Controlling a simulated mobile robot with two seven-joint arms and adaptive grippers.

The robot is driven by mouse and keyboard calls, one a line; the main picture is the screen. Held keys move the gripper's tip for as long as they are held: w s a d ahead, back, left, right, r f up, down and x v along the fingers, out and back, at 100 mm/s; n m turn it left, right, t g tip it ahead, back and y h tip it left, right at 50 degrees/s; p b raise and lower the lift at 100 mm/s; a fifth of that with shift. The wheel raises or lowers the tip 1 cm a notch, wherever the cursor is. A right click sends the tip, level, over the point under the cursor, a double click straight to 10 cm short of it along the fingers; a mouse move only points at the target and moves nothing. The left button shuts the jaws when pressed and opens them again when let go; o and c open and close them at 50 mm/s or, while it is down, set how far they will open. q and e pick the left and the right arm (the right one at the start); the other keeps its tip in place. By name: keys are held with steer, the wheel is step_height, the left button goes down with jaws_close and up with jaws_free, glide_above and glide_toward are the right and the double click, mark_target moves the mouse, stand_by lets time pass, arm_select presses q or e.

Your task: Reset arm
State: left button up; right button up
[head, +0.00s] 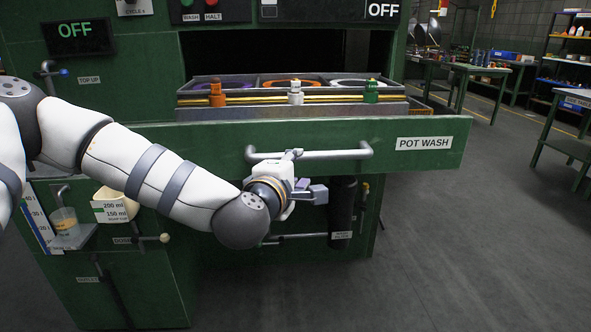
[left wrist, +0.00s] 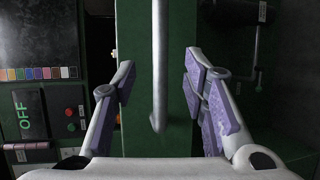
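My left gripper (head: 306,182) is in front of the pulled-out green POT WASH drawer (head: 210,147), just below its light metal handle (head: 320,154). In the left wrist view my left gripper (left wrist: 160,85) has its two purple-padded fingers spread wide. The handle (left wrist: 159,60) shows between them as a vertical bar, with the green drawer front (left wrist: 135,70) behind it. No finger is closed on the handle. I cannot tell whether any part of the gripper touches it. My right gripper is not in view.
The drawer holds a tray (head: 185,98) with an orange, a white and a green fitting. A measuring cup (head: 64,222) and a cream jug (head: 115,205) are at lower left. A dark cylinder (head: 343,215) is below the drawer. Open floor (head: 470,250) lies to the right.

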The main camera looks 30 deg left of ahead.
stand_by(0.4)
arm_select(q)
steer(key=s+d+f+m+g+h+p, duration=0.15)
steer(key=s+d+f+m+g, duration=0.3)
steer(key=s+f, duration=0.55)
steer(key=s+d+f+m+g+h+b, duration=0.1)
steer(key=s+d+f+m+g+h, duration=0.35)
steer(key=f, duration=0.95)
steer(key=s+f+m+g+y+p, duration=0.1)
steer(key=s+f+m+g, duration=0.2)
steer(key=s, duration=0.5)
steer(key=s+f+m, duration=0.3)
steer(key=s+f, duration=0.2)
steer(key=s, duration=0.3)
steer(key=s+a+m+g+y, duration=0.1)
steer(key=s+a+m+g, duration=0.1)
steer(key=s, duration=0.7)
steer(key=s+a+f+m+g+y, duration=0.1)
steer(key=s+a+m+g, duration=0.2)
steer(key=s, duration=0.7)
steer(key=shift+a+g+p, duration=0.35)
steer(key=shift+a+g, duration=0.25)
steer(key=shift+a, duration=0.1)
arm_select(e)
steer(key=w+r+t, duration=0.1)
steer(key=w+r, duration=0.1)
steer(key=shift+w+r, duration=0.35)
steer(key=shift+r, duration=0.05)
